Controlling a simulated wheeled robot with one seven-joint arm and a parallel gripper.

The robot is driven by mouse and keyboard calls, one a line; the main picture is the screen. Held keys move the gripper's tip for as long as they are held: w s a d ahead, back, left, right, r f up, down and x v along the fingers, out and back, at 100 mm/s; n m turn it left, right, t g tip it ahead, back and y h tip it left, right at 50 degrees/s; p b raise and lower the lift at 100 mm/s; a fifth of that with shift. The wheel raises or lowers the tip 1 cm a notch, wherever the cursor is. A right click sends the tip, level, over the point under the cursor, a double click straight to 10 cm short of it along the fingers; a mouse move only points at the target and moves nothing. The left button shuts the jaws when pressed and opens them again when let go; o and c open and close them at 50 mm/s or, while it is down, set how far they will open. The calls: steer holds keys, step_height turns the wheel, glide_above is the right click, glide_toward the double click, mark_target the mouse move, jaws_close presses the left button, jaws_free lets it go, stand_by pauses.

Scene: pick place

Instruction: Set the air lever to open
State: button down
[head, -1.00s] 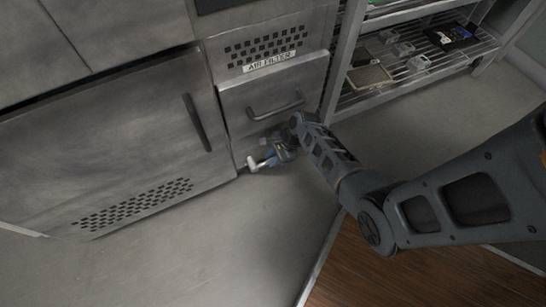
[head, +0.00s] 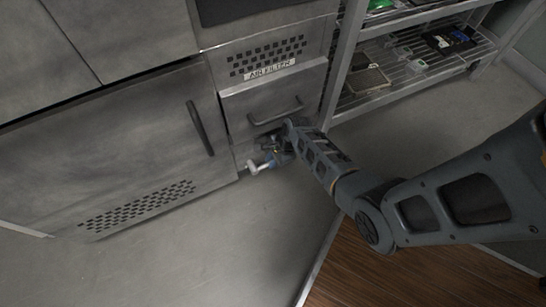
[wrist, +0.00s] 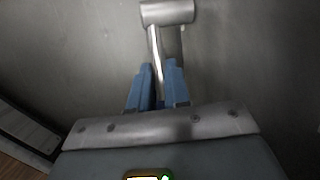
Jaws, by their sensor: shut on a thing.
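The air lever (head: 256,166) is a pale metal handle low on the front of the grey cabinet, beneath the drawer. In the wrist view it is a light cylinder-shaped end on a thin shaft (wrist: 156,45). My gripper (head: 270,160) is at the lever, below the drawer handle. In the wrist view my gripper's blue fingers (wrist: 158,72) are closed around the lower part of the shaft. The cylinder end stands beyond the fingertips. The lever's pivot is hidden, and I cannot tell its exact setting.
Above the lever are a drawer with a bar handle (head: 276,111) and an "AIR FILTER" label (head: 270,70). A wide cabinet door (head: 120,150) is to the left. A wire shelf rack (head: 415,75) stands to the right. The grey floor (head: 200,250) in front is clear.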

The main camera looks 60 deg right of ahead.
stand_by(0.3)
steer(key=c, duration=1.1)
jaws_free()
steer(key=shift+r, duration=0.1)
steer(key=shift+r+p, duration=0.25)
steer(key=shift+p, duration=0.05)
steer(key=s+d+p, duration=0.3)
steer(key=s+d, duration=0.1)
steer(key=s, duration=0.7)
steer(key=shift+s+d+r, duration=0.25)
steer(key=shift+d, duration=0.1)
